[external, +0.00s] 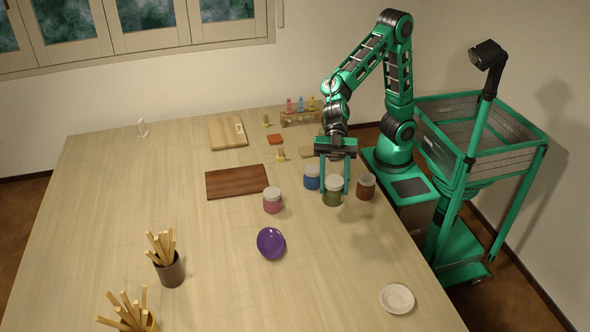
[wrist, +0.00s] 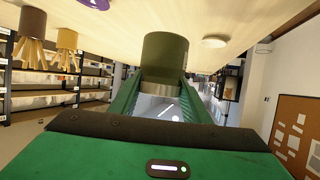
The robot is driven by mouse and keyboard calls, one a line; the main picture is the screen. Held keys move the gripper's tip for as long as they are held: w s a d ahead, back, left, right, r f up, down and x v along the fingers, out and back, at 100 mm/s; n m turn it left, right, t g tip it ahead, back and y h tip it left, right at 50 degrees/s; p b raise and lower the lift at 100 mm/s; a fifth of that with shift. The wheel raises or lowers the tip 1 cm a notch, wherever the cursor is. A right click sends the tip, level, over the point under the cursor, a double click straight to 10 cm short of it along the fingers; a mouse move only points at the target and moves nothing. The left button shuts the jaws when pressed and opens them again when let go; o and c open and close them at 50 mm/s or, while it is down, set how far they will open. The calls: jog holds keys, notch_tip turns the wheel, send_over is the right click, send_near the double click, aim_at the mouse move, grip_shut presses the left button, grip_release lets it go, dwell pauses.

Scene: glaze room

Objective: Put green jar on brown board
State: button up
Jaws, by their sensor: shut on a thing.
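The green jar (external: 333,196) has a pale lid and is upright near the table's right edge. My gripper (external: 335,180) reaches down from above with one finger on each side of the jar and is shut on it. In the wrist view the green jar (wrist: 165,58) sits between the two fingertips of my gripper (wrist: 165,88). I cannot tell whether its base touches the table. The brown board (external: 236,182) lies flat and bare, to the left of the jar.
A blue jar (external: 312,178) stands close left of the green jar, a brown jar (external: 366,187) close right. A pink jar (external: 272,201) stands by the board's right end. A purple dish (external: 271,243) lies nearer the front. A lighter board (external: 227,132) lies behind.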

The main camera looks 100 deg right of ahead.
jog(key=w+d+m+t+h, duration=0.1)
jog(key=w+d+m+t, duration=0.1)
jog(key=w+d, duration=0.7)
jog(key=m+t+h, duration=0.2)
jog(key=m+t, duration=0.1)
send_over(231, 181)
notch_tip(231, 181, down, 6)
jog(key=shift+s+f, duration=0.1)
jog(key=shift+f, duration=2.05)
jog(key=shift+f, duration=0.1)
jog(key=o, duration=1.2)
jog(key=shift+o, duration=0.2)
